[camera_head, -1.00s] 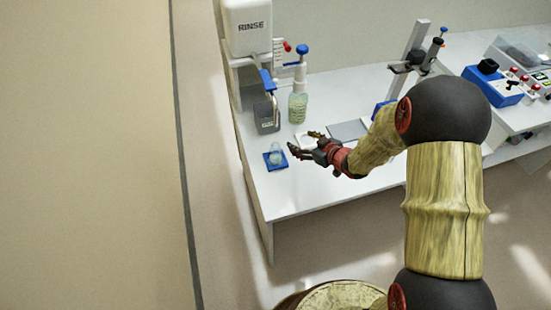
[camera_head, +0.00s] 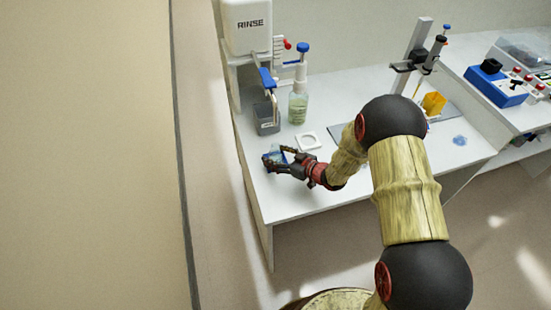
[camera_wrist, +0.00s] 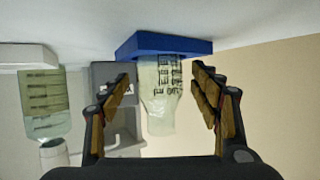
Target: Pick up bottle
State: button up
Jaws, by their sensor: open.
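The bottle (camera_wrist: 160,100) is small, clear and pale green with dark markings. In the wrist view it stands on a blue square base (camera_wrist: 165,45), and the picture is upside down. My gripper (camera_wrist: 163,88) is open, with one finger on each side of the bottle and visible gaps between. In the head view my gripper (camera_head: 273,157) is at the blue base near the table's left front edge, and its fingers hide most of the bottle (camera_head: 279,154).
A pump bottle (camera_head: 298,103) and a grey container (camera_head: 266,118) stand behind, below the white RINSE tank (camera_head: 247,25). A white square piece (camera_head: 307,141) lies to the right. A yellow container (camera_head: 433,103) and a blue patch (camera_head: 460,140) are farther right.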

jog(key=shift+w+a, duration=0.2)
jog(key=shift+c, duration=1.2)
jog(key=c, duration=1.1)
jog(key=shift+r, duration=0.1)
jog(key=shift+c, duration=0.4)
